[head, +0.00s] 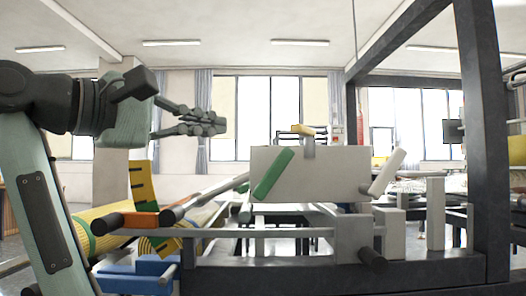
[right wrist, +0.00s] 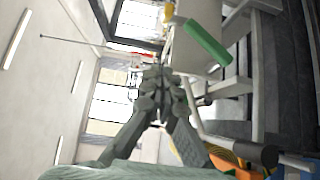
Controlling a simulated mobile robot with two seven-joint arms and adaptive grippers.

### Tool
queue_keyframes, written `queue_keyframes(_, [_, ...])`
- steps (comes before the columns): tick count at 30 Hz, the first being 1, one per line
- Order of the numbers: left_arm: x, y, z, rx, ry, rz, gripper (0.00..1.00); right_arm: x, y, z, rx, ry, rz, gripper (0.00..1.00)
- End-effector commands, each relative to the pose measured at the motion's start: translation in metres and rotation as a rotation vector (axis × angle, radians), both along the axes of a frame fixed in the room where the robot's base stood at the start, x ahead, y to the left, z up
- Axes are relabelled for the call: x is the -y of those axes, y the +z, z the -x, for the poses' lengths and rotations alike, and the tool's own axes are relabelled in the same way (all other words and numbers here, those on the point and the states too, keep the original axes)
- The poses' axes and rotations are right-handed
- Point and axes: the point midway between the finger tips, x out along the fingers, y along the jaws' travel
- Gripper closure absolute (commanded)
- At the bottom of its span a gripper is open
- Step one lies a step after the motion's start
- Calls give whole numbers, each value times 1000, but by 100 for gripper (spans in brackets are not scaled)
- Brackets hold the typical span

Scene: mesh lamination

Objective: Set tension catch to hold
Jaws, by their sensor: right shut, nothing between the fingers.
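My right gripper (head: 219,122) is shut and empty, held in the air left of a pale machine panel (head: 318,172). In the right wrist view its closed fingers (right wrist: 158,76) point toward the windows. A green lever (head: 272,174) is tilted on the panel's left side; it also shows in the right wrist view (right wrist: 207,42), apart from the fingers. A pale lever (head: 388,172) is tilted at the panel's right side. A small yellow handle (head: 303,130) sits on top. I cannot tell which of these is the tension catch. My left gripper is out of view.
A dark frame post (head: 484,130) stands at the right. The air around the gripper is clear.

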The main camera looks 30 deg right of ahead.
Motion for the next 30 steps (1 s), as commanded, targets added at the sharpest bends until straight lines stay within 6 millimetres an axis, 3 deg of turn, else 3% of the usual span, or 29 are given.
queue_keyframes(11, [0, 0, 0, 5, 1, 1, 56, 9, 0, -2, -4, -3, 2, 100])
queue_keyframes(25, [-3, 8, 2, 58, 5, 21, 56, 98, 0, -24, -3, -6, 4, 100])
queue_keyframes(30, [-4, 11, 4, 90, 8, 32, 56, 110, 0, -3, -1, -4, 5, 100])
